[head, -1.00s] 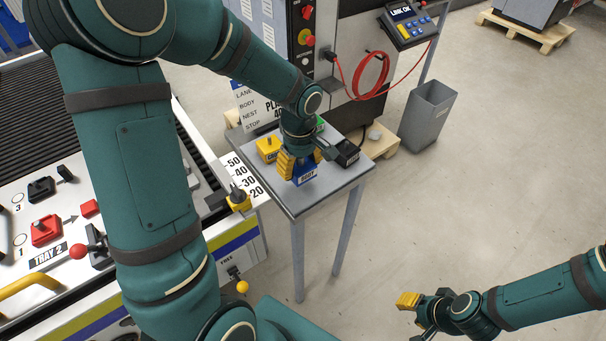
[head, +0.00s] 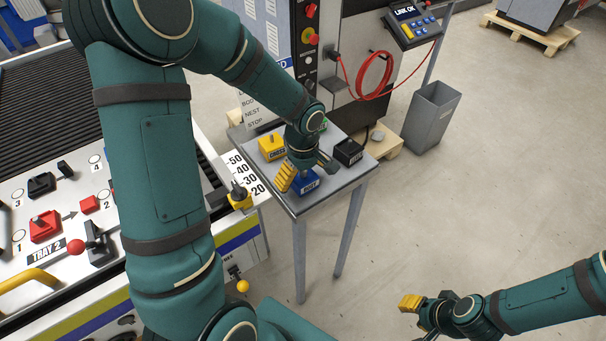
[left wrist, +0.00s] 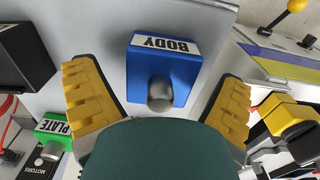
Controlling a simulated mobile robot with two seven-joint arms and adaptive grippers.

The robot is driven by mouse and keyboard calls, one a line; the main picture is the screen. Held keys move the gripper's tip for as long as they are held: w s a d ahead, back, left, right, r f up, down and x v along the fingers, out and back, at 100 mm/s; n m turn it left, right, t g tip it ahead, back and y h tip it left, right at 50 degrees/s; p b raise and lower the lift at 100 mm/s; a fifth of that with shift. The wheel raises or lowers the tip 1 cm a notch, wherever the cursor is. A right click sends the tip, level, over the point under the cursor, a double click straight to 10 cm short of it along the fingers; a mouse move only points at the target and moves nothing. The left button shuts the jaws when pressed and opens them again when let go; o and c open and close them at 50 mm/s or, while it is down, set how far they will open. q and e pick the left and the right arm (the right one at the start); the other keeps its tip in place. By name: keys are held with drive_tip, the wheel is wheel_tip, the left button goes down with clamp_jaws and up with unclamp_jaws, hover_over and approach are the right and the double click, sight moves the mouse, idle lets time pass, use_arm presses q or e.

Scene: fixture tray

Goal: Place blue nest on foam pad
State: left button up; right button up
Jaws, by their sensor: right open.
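The blue nest (head: 305,182) is a block whose white label reads "BODY" in the left wrist view (left wrist: 165,65). It has a grey knob and appears to rest on the grey side table (head: 300,204) near its front edge. My left gripper (head: 303,172) is over it, with yellow fingers standing open on either side of the block in the left wrist view (left wrist: 162,97). Gaps show between fingers and block. The gripper partly hides the block in the head view. I cannot make out a foam pad. My right gripper (head: 425,312) is open and empty, away at lower right.
On the side table a yellow block (head: 271,148) and a black block (head: 348,152) stand behind the blue one. A conveyor with a numbered tray panel is at left, a grey bin (head: 432,115) behind right.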

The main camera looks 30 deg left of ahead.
use_arm(q)
drive_tip(key=shift+r+p, duration=0.3)
drive_tip(key=shift+r, duration=0.25)
wheel_tip(320, 180, up, 10)
drive_tip(key=shift+r+p, duration=0.25)
drive_tip(key=shift+p, duration=0.9)
drive_tip(key=shift+r, duration=0.4)
drive_tip(key=shift+s, duration=0.1)
